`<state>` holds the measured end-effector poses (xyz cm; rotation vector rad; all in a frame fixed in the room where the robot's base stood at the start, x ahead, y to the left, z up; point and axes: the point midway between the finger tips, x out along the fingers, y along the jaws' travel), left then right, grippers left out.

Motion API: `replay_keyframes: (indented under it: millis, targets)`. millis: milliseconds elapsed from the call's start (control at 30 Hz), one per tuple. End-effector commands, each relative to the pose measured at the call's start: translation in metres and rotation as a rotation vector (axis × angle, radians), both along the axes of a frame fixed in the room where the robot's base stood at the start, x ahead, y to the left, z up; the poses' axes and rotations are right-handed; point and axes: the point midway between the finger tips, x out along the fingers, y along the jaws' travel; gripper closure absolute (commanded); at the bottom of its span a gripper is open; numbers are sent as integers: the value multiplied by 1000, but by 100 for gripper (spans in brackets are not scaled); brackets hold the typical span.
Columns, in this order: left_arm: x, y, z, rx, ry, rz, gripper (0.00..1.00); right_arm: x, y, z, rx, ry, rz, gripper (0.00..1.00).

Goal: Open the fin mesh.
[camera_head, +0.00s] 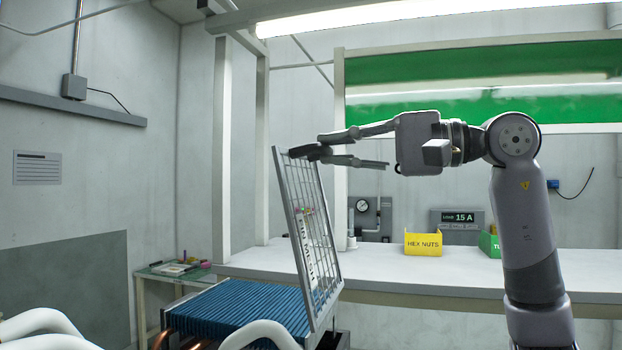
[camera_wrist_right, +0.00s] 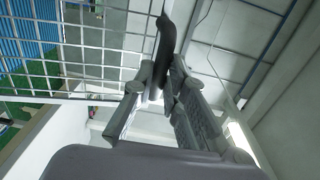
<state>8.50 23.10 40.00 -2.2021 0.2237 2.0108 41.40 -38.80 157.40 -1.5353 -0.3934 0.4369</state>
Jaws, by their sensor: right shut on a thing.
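The fin mesh (camera_head: 318,235) is a grey framed wire grid. It stands steeply tilted up, its lower edge beside the blue finned block (camera_head: 245,308) and its top edge high above it. A white label strip shows on the mesh. My right gripper (camera_head: 325,150) is at the mesh's top edge, reaching in from the right, shut on the dark handle there. In the right wrist view, the dark handle (camera_wrist_right: 165,45) lies between the fingers and the mesh grid (camera_wrist_right: 90,55) extends to the left. My left gripper is not in view.
A white bench (camera_head: 400,268) runs behind, with a yellow hex nuts bin (camera_head: 423,243), a green bin (camera_head: 489,244) and a current display (camera_head: 459,217). White curved tubes (camera_head: 40,322) fill the lower left. A small green table (camera_head: 172,272) stands at the back left. A white post (camera_head: 222,150) rises behind the mesh.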

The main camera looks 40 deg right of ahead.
Motion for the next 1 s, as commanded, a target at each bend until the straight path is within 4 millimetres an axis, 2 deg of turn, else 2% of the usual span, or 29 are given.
replay_keyframes:
  millis: [33,200,733,767,1000]
  targets:
    - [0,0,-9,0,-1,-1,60,-4,-2,-6,9,-15,3,100]
    - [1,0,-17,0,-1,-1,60,-13,-7,-5,33,-55,3,100]
    - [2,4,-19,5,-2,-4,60,-17,-9,-3,44,-73,5,100]
    - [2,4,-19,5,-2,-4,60,-17,-9,-3,44,-73,5,86]
    - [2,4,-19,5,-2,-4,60,-17,-9,-3,44,-74,3,70]
